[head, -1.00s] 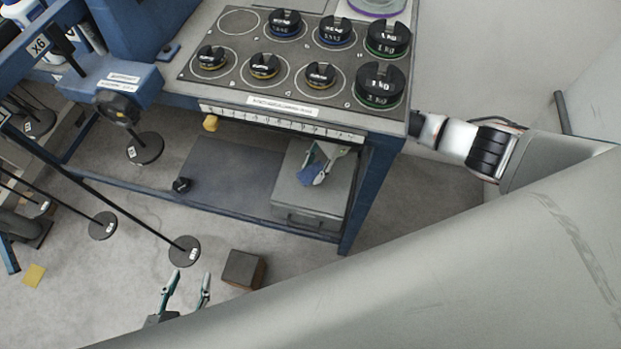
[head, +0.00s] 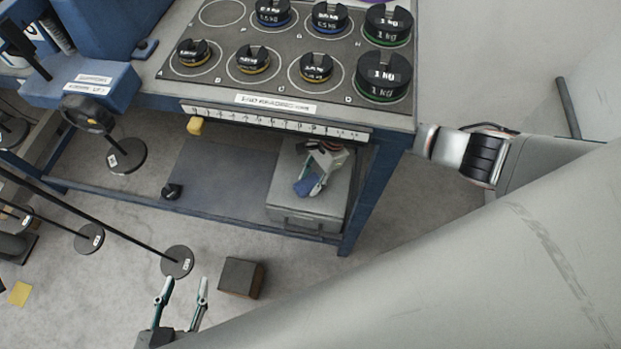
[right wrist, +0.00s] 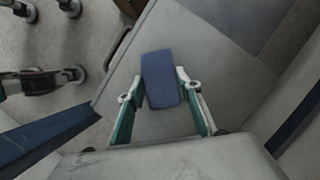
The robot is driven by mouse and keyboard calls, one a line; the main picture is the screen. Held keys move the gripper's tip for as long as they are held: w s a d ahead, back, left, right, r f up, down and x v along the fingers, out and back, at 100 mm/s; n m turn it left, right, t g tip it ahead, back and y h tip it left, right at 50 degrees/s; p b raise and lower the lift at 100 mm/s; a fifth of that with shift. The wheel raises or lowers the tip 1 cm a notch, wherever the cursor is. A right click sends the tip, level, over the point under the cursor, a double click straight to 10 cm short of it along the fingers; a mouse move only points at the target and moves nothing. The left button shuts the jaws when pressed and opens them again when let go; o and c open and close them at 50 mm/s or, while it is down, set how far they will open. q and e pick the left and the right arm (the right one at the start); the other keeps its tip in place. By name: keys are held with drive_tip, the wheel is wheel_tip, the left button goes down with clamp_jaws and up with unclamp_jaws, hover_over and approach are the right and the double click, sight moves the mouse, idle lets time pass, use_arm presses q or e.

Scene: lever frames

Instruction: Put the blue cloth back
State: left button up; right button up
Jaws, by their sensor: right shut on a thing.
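The blue cloth (head: 303,187) is a small folded-looking blue pad. It is held in my right gripper (head: 314,176), over the lid of the grey box (head: 282,199) on the bench's lower shelf. In the right wrist view the cloth (right wrist: 160,72) lies between the two fingers, with the box lid (right wrist: 150,128) behind it. I cannot tell whether the cloth touches the lid. My left gripper (head: 183,287) is open and empty, low over the floor at the bottom of the head view.
The bench top (head: 234,86) above carries several black weights. A yellow knob (head: 195,126) sits under its front edge. The lower shelf (head: 225,178) is mostly bare left of the box, with a small black object (head: 172,190). A brown block (head: 241,278) stands on the floor.

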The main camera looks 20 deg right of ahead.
sight(314, 178)
use_arm(q)
drive_tip(key=shift+f, duration=0.1)
use_arm(e)
drive_tip(key=shift+f, duration=0.35)
drive_tip(key=o, duration=1)
use_arm(q)
drive_tip(key=shift+s, duration=0.2)
drive_tip(key=shift+d, duration=0.1)
use_arm(e)
drive_tip(key=v, duration=0.2)
drive_tip(key=p+v, duration=0.1)
drive_tip(key=v, duration=0.1)
drive_tip(key=p+v, duration=0.1)
drive_tip(key=v, duration=0.1)
drive_tip(key=shift+w+a+r, duration=0.1)
drive_tip(key=shift+w+a, duration=0.15)
drive_tip(key=shift+a, duration=0.1)
use_arm(q)
drive_tip(key=a+p, duration=0.2)
drive_tip(key=p, duration=0.1)
drive_tip(key=shift+s+y, duration=0.25)
drive_tip(key=shift+y, duration=0.05)
use_arm(e)
drive_tip(key=v, duration=0.7)
drive_tip(key=shift+s+d, duration=0.15)
drive_tip(key=shift+s, duration=0.15)
